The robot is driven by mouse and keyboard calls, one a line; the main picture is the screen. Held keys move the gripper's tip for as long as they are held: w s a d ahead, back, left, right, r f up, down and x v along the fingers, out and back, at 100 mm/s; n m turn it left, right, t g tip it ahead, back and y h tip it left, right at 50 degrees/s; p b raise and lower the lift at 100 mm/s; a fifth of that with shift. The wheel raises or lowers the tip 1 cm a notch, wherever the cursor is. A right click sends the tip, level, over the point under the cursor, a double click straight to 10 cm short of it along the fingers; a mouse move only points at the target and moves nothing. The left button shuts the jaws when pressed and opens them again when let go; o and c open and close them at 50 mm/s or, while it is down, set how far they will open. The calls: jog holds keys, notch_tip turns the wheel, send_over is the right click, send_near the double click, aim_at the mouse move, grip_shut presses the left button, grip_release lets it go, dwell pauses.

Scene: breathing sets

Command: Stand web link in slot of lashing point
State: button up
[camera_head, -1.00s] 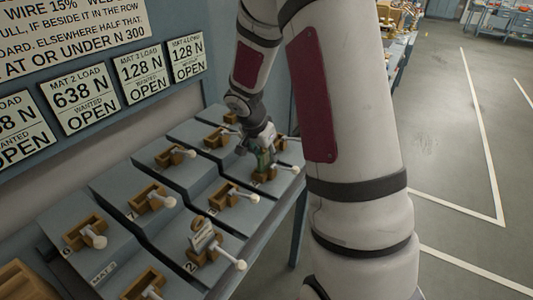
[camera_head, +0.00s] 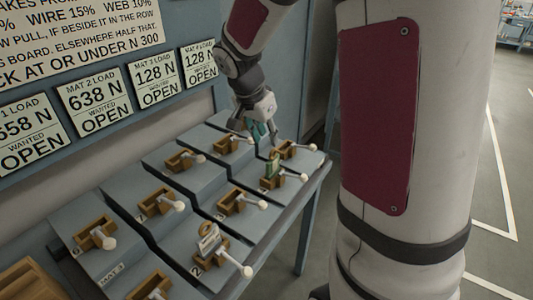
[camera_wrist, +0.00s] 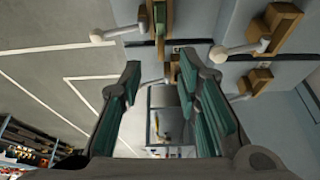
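A green link (camera_head: 271,168) with a brassy top stands upright in the wooden lashing point (camera_head: 270,184) near the right front of the sloped board. A white-knobbed lever sticks out beside it. Its top is close under my gripper (camera_head: 263,142), which is just above and behind it. In the wrist view my gripper (camera_wrist: 160,65) has its green-padded fingers spread apart with nothing between them. The green link (camera_wrist: 160,22) shows at the top edge there, beyond the fingers. A pale link with print (camera_head: 208,241) stands in lashing point 2.
Several other wooden lashing points with white-knobbed levers, such as one at the left (camera_head: 94,234), cover the grey stepped board. Load signs (camera_head: 95,102) hang on the wall behind. A wooden box (camera_head: 28,280) is at the lower left. Open floor lies to the right.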

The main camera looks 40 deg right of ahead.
jog(key=s+a+r+n+t+y, duration=0.1)
jog(key=s+a+r+n+y, duration=0.1)
jog(key=s+a+r+n, duration=0.2)
jog(key=s+a+r+n+t+y, duration=0.2)
jog(key=s+a+r+n, duration=0.3)
jog(key=s+a+n, duration=0.5)
jog(key=s+a, duration=0.2)
jog(key=s, duration=0.5)
jog(key=shift+s+r+n, duration=0.25)
jog(key=shift+r+n, duration=0.05)
jog(key=shift+t, duration=0.3)
